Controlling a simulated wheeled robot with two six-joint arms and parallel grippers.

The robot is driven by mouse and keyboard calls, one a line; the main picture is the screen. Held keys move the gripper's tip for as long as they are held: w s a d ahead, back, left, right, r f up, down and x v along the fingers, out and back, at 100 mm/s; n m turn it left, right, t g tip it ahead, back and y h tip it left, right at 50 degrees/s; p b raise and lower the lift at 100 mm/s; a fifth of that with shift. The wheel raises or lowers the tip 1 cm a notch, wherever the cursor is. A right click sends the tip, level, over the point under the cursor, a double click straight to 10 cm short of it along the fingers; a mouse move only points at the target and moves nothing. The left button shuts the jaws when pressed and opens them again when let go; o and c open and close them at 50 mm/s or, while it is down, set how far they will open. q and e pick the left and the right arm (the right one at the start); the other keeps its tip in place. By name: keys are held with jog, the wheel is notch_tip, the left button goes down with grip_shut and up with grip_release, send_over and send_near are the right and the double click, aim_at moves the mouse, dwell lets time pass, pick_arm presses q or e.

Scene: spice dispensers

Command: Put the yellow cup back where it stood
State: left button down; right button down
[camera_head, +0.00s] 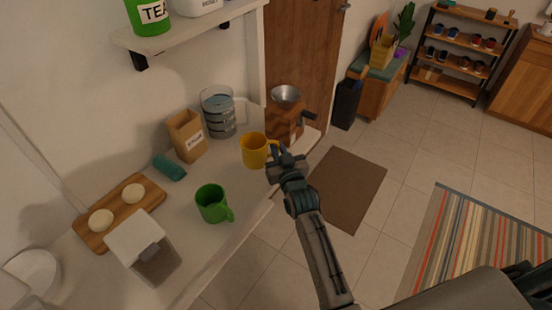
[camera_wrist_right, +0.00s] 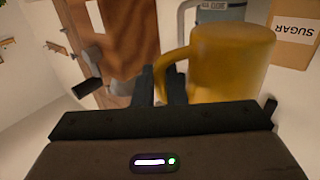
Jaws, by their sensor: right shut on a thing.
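The yellow cup (camera_head: 254,150) is at the right edge of the white counter in the head view, upright or nearly so. It also shows large in the right wrist view (camera_wrist_right: 232,66), with its handle toward my fingers. My right gripper (camera_head: 275,159) is shut on the cup's handle, and its fingers also show in the right wrist view (camera_wrist_right: 168,84). I cannot tell whether the cup's base touches the counter. My left gripper is not in view.
A green cup (camera_head: 211,204) stands nearer on the counter (camera_head: 190,257). Behind the yellow cup are a sugar box (camera_head: 187,136), a clear dispenser (camera_head: 218,113) and a grinder (camera_head: 284,118). A teal roll (camera_head: 169,167) and a wooden board (camera_head: 127,207) lie left. Counter between the cups is clear.

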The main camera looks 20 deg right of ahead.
notch_tip(320, 180, down, 4)
dwell(0.4)
